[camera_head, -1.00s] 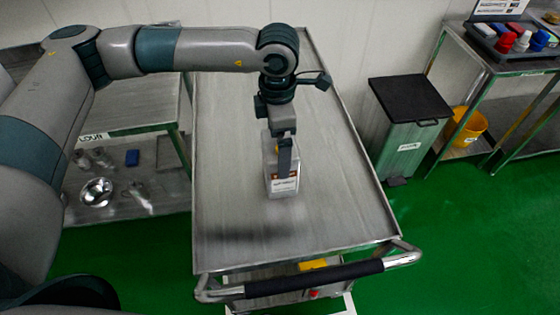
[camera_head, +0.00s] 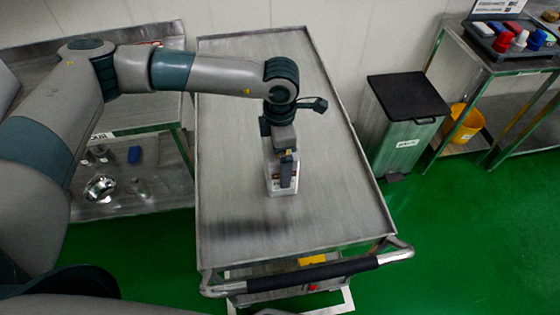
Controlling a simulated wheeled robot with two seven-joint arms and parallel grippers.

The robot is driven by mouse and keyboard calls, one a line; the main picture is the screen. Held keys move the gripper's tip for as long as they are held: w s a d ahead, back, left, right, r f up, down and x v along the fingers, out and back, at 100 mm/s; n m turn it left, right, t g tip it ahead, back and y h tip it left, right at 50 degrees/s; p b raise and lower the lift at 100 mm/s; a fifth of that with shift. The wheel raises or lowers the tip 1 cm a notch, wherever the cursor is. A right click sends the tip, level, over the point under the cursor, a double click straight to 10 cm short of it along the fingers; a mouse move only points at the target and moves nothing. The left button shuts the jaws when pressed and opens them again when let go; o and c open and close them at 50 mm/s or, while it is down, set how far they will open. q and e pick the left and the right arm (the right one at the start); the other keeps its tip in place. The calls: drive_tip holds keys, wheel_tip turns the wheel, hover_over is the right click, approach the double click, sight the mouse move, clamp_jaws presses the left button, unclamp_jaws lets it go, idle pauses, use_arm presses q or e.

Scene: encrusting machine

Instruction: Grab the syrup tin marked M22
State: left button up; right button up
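A small pale box-like tin (camera_head: 268,166) stands upright on the steel cart top (camera_head: 335,160). My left gripper (camera_head: 286,183) points down over it from above. One dark finger lies across the tin's near face and covers most of its label, so I cannot read the marking. The other finger is hidden, and I cannot tell whether the fingers press on the tin. My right gripper is not in view.
The rest of the cart top is bare, with a raised rim and a black-gripped handle (camera_head: 313,273) at the near end. A bin (camera_head: 405,120) stands to the right. A left shelf holds a metal bowl (camera_head: 100,188). A right table holds bottles (camera_head: 518,42).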

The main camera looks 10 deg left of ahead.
use_arm(q)
drive_tip(key=shift+c, duration=0.6)
drive_tip(key=c, duration=1.5)
drive_tip(key=shift+w+r, duration=0.1)
drive_tip(key=shift+r, duration=0.05)
drive_tip(key=c, duration=0.5)
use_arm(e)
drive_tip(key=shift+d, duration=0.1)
use_arm(q)
drive_tip(key=shift+o, duration=0.2)
drive_tip(key=shift+r, duration=0.15)
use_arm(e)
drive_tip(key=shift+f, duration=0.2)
